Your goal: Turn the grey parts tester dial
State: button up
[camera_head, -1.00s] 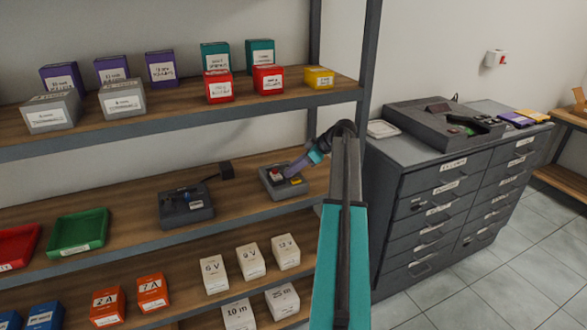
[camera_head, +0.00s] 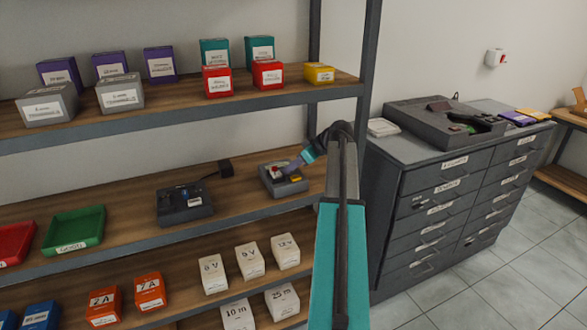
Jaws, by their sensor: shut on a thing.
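A grey tester box (camera_head: 283,188) sits on the middle shelf, near its right end. It has a small red and white part (camera_head: 274,173) on its top left and a yellow label at its front right. My gripper (camera_head: 289,168) reaches in from the right and is down on the top of this box, shut on its dial. The dial is small and mostly hidden by the jaws, so its setting cannot be read. A second, darker box (camera_head: 185,208) with a small screen and a cable stands to the left on the same shelf.
A green tray (camera_head: 75,230) and a red tray (camera_head: 16,243) are at the left. The upper shelf board (camera_head: 180,108) overhangs the back. A grey drawer cabinet (camera_head: 430,200) stands right of my arm. Shelf between green tray and darker box is clear.

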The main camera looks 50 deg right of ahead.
jog(key=o, duration=1.1)
jog(key=shift+c, duration=0.2)
jog(key=b+v, duration=0.2)
jog(key=v, duration=1.2)
jog(key=shift+b, duration=0.3)
